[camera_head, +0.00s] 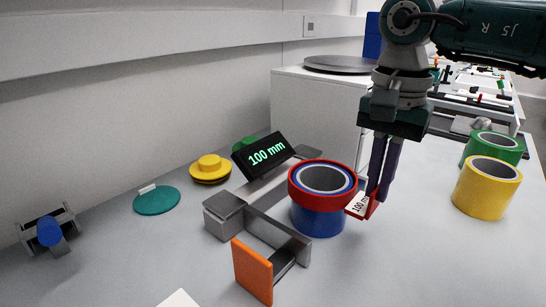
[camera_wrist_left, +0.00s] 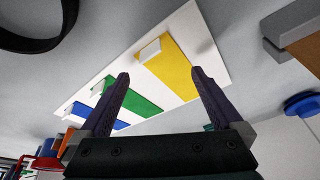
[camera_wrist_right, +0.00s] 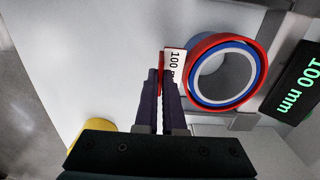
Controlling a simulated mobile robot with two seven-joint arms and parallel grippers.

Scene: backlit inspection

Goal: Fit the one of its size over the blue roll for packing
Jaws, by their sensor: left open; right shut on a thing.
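The blue roll (camera_head: 318,222) stands upright on the table, with a white-lined hollow core. A red ring (camera_head: 298,190) sits around its top end, and the roll's blue rim shows inside it. A tab marked 100 mm (camera_head: 359,205) sticks out from the ring on the right. My right gripper (camera_head: 376,200) points down and is shut on this tab. In the right wrist view the red ring (camera_wrist_right: 262,82) encircles the blue rim, and the fingers (camera_wrist_right: 163,85) pinch the tab. My left gripper (camera_wrist_left: 160,76) is open and empty, seen only in the left wrist view.
A grey gauge with an orange jaw (camera_head: 252,271) stands just in front of the roll, and a display (camera_head: 264,154) reading 100 mm behind it. Yellow (camera_head: 486,190) and green (camera_head: 500,143) rolls stand right. Yellow (camera_head: 210,168) and teal (camera_head: 157,200) lidlike discs lie left.

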